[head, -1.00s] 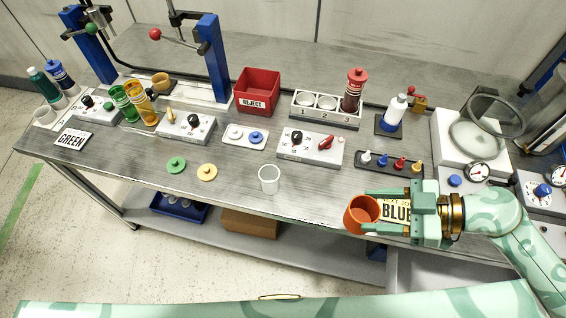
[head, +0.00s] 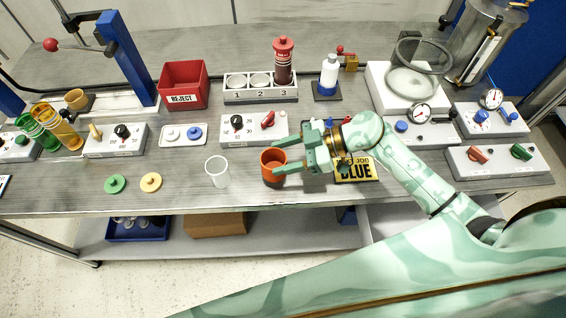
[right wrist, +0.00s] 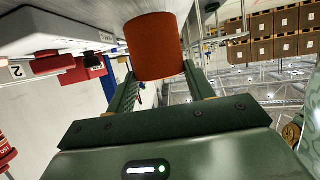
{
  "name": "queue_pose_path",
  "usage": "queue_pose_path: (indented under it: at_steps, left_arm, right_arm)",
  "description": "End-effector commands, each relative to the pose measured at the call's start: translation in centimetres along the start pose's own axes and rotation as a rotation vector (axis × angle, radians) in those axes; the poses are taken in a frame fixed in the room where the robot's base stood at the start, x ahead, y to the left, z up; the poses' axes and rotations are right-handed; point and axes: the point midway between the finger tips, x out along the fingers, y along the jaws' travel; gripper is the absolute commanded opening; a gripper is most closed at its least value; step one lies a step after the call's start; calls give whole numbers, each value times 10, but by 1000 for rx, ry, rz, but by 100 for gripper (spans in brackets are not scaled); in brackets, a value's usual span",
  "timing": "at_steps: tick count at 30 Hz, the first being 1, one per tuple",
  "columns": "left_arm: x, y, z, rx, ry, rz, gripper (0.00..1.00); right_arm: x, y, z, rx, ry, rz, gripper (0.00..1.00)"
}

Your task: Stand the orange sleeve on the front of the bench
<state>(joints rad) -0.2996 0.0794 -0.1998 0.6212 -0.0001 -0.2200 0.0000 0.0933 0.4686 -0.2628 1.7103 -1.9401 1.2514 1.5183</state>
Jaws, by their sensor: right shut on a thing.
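The orange sleeve (head: 272,170) is upright in the head view, over the front part of the bench (head: 240,200), just right of a white cup. My right gripper (head: 280,157) is shut on it from the right, one finger on each side. Whether its bottom touches the bench top cannot be told. The sleeve also shows between the fingers in the right wrist view (right wrist: 153,45). My left gripper is not in view.
The white cup (head: 217,171) stands close left of the sleeve. A switch box (head: 250,127) is behind. Green (head: 115,184) and yellow (head: 151,182) discs lie further left. Bench is bare along the front edge.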

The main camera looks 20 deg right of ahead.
Motion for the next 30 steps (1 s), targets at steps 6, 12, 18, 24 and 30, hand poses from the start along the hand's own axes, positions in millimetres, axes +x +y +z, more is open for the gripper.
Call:
queue_pose_path:
  at_steps: [6, 12, 18, 24, 30]
  left_arm:
    - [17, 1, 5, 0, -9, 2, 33]
    - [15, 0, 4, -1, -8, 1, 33]
    - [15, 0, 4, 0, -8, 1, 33]
    - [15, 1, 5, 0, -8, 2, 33]
    - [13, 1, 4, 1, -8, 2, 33]
  right_arm:
    - [16, 2, 32, 4, 1, -1, 31]
    - [15, 2, 30, 0, 0, 0, 31]
    - [15, 2, 32, 1, 0, -1, 74]
    - [15, 2, 32, 1, 0, 0, 74]
    - [6, 2, 31, 0, -3, 1, 74]
